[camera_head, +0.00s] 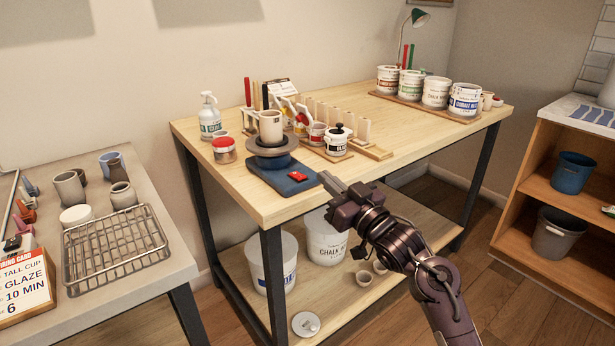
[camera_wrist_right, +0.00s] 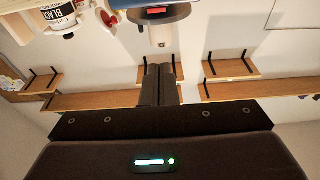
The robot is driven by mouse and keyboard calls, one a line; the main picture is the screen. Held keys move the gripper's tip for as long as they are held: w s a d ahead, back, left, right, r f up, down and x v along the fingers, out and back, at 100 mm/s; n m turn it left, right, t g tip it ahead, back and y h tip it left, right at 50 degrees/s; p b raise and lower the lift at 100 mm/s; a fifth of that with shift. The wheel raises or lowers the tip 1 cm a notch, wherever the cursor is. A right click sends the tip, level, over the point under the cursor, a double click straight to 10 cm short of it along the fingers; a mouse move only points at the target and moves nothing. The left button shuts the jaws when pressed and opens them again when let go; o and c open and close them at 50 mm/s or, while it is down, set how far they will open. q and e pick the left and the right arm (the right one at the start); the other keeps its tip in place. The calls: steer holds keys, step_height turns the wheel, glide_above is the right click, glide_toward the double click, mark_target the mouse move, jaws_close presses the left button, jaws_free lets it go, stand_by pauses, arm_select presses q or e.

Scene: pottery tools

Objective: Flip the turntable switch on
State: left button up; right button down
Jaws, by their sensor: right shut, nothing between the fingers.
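The turntable (camera_head: 270,160) stands near the front left of the wooden workbench, with a blue base and a grey round plate. A cream cup (camera_head: 271,127) stands upright on the plate. The red switch (camera_head: 298,176) is on the base's front right part; its on or off position is too small to tell. My right gripper (camera_head: 325,181) is shut and empty, its tips just right of the base and switch, seemingly apart from them. In the right wrist view the shut fingers (camera_wrist_right: 160,82) point toward the turntable (camera_wrist_right: 165,22) and its red switch (camera_wrist_right: 155,10). My left gripper is out of view.
A red-lidded jar (camera_head: 224,150) and pump bottle (camera_head: 209,117) stand left of the turntable. A black-knobbed glaze jar (camera_head: 337,140) and a wooden rack (camera_head: 368,150) stand behind right. Glaze tubs (camera_head: 436,91) line the bench's far right. The front right bench top is bare.

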steer(key=r, duration=0.2)
glide_above(307, 193)
steer(key=shift+f, duration=0.15)
step_height(307, 193, down, 2)
steer(key=shift+w+a+f, duration=0.1)
steer(key=shift+w+f, duration=0.05)
steer(key=shift+f, duration=0.85)
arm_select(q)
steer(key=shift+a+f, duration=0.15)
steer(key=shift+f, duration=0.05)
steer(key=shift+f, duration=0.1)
arm_select(e)
steer(key=shift+f, duration=0.1)
